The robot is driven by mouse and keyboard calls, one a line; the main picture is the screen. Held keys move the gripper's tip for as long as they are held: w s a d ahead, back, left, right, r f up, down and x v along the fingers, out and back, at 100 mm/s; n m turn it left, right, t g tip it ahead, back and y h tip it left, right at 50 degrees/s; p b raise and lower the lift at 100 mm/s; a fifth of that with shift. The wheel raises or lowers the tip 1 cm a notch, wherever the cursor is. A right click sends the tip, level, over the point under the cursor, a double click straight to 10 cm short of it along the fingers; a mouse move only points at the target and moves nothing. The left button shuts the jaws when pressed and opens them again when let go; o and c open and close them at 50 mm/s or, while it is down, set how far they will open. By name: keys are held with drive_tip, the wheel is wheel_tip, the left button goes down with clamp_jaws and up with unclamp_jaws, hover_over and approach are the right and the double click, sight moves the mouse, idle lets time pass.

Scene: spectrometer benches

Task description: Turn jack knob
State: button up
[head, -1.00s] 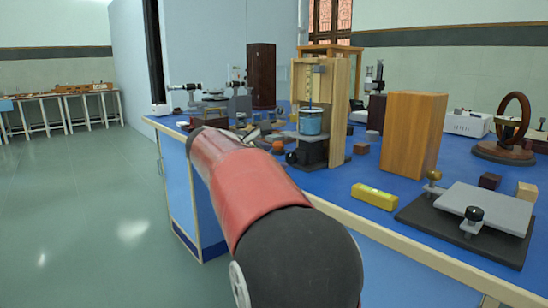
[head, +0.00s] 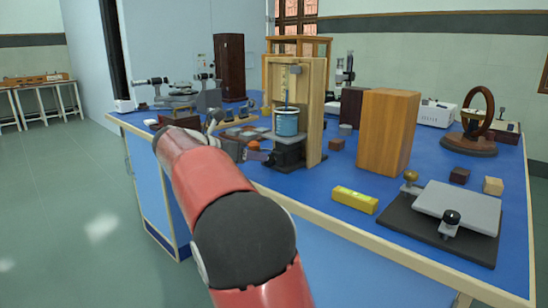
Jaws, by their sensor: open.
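The jack (head: 290,152) is a dark low stand on the blue bench, under a beaker of blue liquid (head: 287,123) inside a wooden frame (head: 316,120). Its black knob is on the left side and is largely hidden in the head view by my gripper. My gripper (head: 264,156) is small here, beyond my red arm, at the left side of the jack beside the knob. It is open. I cannot tell whether the fingers are around the knob or touching it.
A tall wooden block (head: 387,132) stands right of the frame. A yellow level (head: 355,199) and a black-based plate with knobs (head: 440,222) lie near the front edge. Instruments (head: 180,95) and small blocks crowd the bench's left side. The floor at left is clear.

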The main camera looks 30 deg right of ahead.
sight(268, 162)
drive_tip(key=shift+x, duration=2.8)
drive_tip(key=c, duration=1)
drive_tip(key=shift+m, duration=0.3)
drive_tip(key=m+t+b, duration=0.2)
drive_tip(key=m+b, duration=0.1)
drive_tip(key=shift+s+d+f+t+y+b, duration=0.1)
drive_tip(key=shift+s+f+t+y+b, duration=0.1)
drive_tip(key=shift+t+y+b, duration=0.15)
drive_tip(key=m+t+b, duration=0.1)
drive_tip(key=m+b, duration=0.1)
drive_tip(key=b, duration=0.1)
drive_tip(key=shift+s+y, duration=0.1)
drive_tip(key=shift+y, duration=0.15)
drive_tip(key=shift+r+m+t+b, duration=0.1)
drive_tip(key=shift+m+t+b, duration=0.7)
drive_tip(key=shift+b, duration=0.55)
